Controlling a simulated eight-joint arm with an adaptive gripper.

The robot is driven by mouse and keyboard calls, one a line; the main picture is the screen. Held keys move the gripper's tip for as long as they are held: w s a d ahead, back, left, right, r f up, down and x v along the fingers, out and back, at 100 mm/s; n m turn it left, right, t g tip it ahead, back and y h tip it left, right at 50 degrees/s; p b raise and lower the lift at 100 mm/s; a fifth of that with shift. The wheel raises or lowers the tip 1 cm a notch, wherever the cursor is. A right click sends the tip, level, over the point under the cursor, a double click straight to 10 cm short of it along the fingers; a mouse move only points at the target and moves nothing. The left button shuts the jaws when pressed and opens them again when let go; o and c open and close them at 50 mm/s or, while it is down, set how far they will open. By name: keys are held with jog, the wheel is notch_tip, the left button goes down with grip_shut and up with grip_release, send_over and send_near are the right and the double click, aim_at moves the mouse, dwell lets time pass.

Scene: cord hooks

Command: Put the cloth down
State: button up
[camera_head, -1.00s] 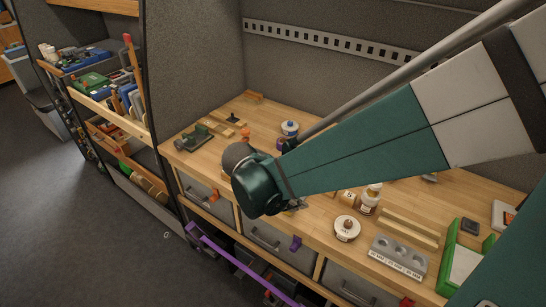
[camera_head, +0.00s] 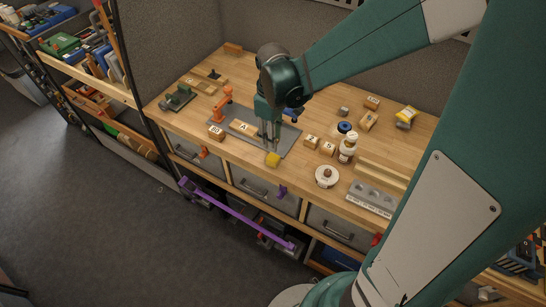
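My gripper (camera_head: 269,144) points down over the front edge of a grey mat (camera_head: 287,141) on the wooden bench. A small yellow piece (camera_head: 272,160), which may be the cloth, is right at or just below the fingertips. At this size I cannot tell whether the fingers grip it, touch it or stand apart from it. It lies or hangs near the bench's front edge. Another yellow item (camera_head: 406,115) sits at the back right of the bench; its kind is unclear.
Lettered wooden blocks (camera_head: 312,142), a bottle (camera_head: 347,148), a white round spool (camera_head: 327,176) and a grey holed block (camera_head: 371,198) stand right of my gripper. An orange clamp-like tool (camera_head: 221,104) stands left. A purple bar (camera_head: 236,219) runs below the drawers.

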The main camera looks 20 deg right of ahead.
send_over(273, 157)
jog(key=shift+s+a+f, duration=0.1)
jog(key=shift+f, duration=2.05)
jog(key=shift+f, duration=0.1)
jog(key=shift+f, duration=1.2)
jog(key=shift+f, duration=0.15)
jog(key=shift+f, duration=2.45)
jog(key=c, duration=0.6)
jog(key=shift+r, duration=0.15)
jog(key=shift+r, duration=4.85)
